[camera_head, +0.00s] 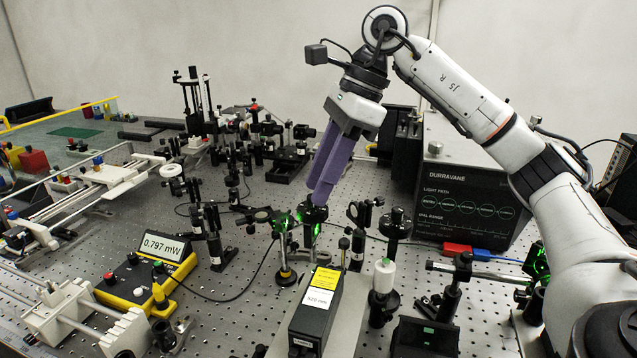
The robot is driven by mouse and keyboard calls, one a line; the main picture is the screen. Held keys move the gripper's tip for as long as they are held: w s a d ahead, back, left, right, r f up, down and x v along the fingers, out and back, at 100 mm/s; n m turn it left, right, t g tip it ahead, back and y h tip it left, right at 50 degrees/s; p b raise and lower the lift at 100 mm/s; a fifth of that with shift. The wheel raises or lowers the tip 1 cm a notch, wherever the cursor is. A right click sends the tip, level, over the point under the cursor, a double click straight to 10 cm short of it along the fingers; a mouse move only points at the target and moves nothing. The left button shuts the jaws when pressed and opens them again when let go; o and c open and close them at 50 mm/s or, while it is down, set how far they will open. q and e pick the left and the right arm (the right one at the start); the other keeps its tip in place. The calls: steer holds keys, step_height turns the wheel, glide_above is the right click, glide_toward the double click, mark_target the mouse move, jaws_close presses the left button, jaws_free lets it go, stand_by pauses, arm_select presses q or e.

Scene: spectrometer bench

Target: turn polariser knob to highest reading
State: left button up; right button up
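My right gripper (321,200) comes down from the upper right with its two purple fingers close together. Its tips are at the top of a dark round knob (311,214) on a post-mounted optic, which I take to be the polariser knob. Green light shows on the mount just below. The fingers overlap in this view, so I cannot tell whether they are closed on the knob or only beside it. The yellow and black power meter (140,283) at the left has a display (163,246) reading 0.797 mW. My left gripper is not in view.
A black laser box (318,312) with a yellow label stands in front of the knob. Other post-mounted optics (397,226) stand close on the right. A large Durravane unit (470,190) is behind my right arm. A black cable runs across the breadboard from the meter.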

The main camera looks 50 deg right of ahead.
steer(key=p+v, duration=0.3)
steer(key=v, duration=0.6)
steer(key=shift+s, duration=0.1)
